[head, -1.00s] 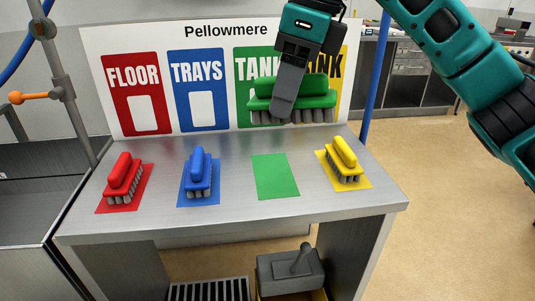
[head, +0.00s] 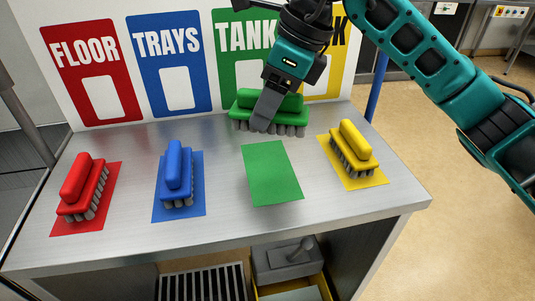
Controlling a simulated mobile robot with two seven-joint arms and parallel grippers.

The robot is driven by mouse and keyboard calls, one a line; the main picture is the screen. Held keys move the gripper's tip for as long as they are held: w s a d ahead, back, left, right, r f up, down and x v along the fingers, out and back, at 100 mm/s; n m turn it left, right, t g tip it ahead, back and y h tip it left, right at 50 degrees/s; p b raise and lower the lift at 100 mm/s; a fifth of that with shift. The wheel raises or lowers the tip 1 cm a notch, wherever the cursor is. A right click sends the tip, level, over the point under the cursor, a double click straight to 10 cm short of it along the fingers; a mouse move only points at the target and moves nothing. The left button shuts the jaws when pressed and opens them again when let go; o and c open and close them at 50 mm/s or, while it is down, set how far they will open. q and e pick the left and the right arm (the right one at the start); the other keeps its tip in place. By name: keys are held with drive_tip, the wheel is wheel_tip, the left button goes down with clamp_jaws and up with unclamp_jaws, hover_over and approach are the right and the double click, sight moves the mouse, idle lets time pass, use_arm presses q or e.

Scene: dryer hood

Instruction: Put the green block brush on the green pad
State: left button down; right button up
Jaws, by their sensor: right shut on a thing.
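The green block brush (head: 288,114) is in my right gripper (head: 265,118), which is shut on it in the head view. The brush is level with its grey bristles down, behind the green pad near the sign board. Whether its bristles touch the table is hard to tell. The green pad (head: 272,174) lies bare on the steel table, between the blue and yellow brushes. The gripper's fingers hide part of the brush. My left gripper is not in view.
A red brush (head: 83,185), a blue brush (head: 174,173) and a yellow brush (head: 354,148) stand on pads of their own colours. The sign board (head: 200,20) rises along the table's back. A grey container (head: 287,262) sits below the steel table (head: 225,222).

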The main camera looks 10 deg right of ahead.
sight(300, 95)
wheel_tip(300, 95, down, 10)
drive_tip(key=shift+b, duration=0.4)
drive_tip(key=o, duration=1.4)
drive_tip(key=shift+d+r, duration=0.15)
drive_tip(key=shift+r, duration=0.35)
drive_tip(key=p+v, duration=0.1)
drive_tip(key=v, duration=0.9)
drive_tip(key=shift+r, duration=0.2)
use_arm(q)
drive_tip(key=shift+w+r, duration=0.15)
use_arm(e)
drive_tip(key=shift+s+d+r, duration=0.1)
drive_tip(key=shift+d+r, duration=0.1)
drive_tip(key=shift+r, duration=0.1)
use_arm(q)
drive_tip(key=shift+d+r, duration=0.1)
use_arm(e)
drive_tip(key=shift+r, duration=0.1)
